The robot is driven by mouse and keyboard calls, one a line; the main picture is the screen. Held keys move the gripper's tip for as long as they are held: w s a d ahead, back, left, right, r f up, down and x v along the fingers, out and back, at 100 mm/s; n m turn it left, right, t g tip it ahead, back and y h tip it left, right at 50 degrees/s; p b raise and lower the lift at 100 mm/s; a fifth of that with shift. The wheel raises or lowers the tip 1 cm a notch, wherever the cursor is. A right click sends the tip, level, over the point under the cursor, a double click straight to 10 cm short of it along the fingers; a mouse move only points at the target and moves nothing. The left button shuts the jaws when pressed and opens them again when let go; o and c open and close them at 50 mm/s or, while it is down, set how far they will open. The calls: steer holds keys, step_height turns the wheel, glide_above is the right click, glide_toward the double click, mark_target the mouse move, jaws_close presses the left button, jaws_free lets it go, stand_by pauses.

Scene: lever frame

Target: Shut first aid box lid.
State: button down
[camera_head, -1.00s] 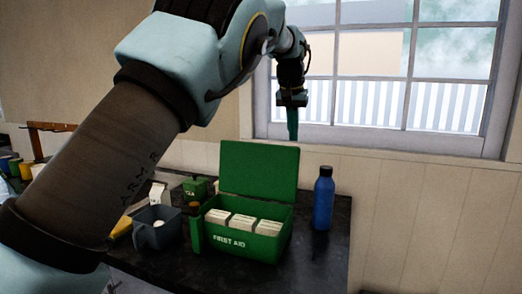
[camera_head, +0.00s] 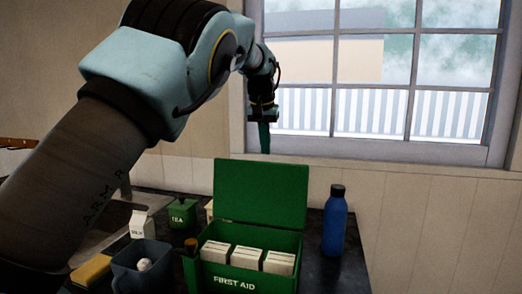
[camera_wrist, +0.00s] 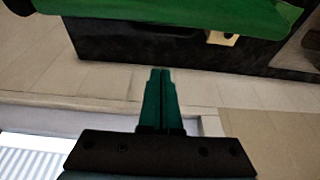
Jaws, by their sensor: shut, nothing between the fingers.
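The green first aid box (camera_head: 235,281) stands on the dark counter with several white packs (camera_head: 246,255) inside. Its green lid (camera_head: 260,193) is open, standing up at the back of the box. My gripper (camera_head: 265,148) is shut and empty, pointing down above and behind the lid, apart from it, in front of the window. In the wrist view my gripper's green fingers (camera_wrist: 160,72) are together, and a green surface, likely the lid (camera_wrist: 170,12), shows at the top edge. The box's lower front is cut off by the head view's edge.
A blue bottle (camera_head: 334,226) stands right of the box. To the left are a green tea tin (camera_head: 182,213), a milk carton (camera_head: 139,224), a grey mug (camera_head: 140,272) and a yellow item (camera_head: 90,271). The window (camera_head: 375,75) is behind.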

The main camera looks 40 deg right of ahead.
mark_target(263, 168)
steer(key=p+x, duration=0.3)
steer(key=x, duration=0.5)
steer(key=shift+s+a+r, duration=0.3)
steer(key=shift+s+a, duration=0.2)
steer(key=shift+a, duration=0.25)
steer(key=shift+s+a+r, duration=0.25)
steer(key=shift+s+a, duration=0.25)
steer(key=shift+a, duration=0.25)
steer(key=shift+a, duration=0.15)
